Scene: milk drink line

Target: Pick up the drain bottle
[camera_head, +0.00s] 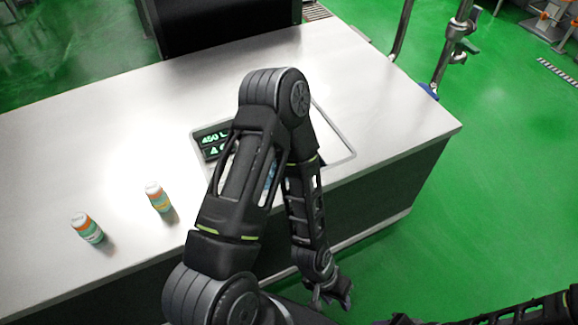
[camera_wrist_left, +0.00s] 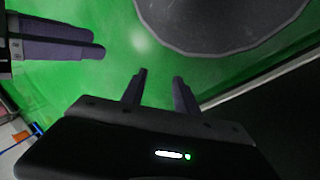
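Two small bottles with white caps, orange bands and green labels stand upright on the counter at the left of the head view. One is nearer the left edge (camera_head: 87,228) and the other is right of it (camera_head: 158,197). I cannot tell which is the drain bottle. My left gripper (camera_head: 332,302) hangs low in front of the counter, well right of both bottles. In the left wrist view its fingers (camera_wrist_left: 160,77) are apart with nothing between them. Two dark fingers at that view's upper left, apparently my right gripper's (camera_wrist_left: 62,40), overlap, so their opening is unclear.
The pale counter (camera_head: 95,135) is mostly clear around the bottles. A framed panel with a dark green-lettered display (camera_head: 213,140) lies partly behind my left arm. A large black box (camera_head: 225,25) stands at the counter's back. Green floor (camera_head: 490,200) lies right of the counter.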

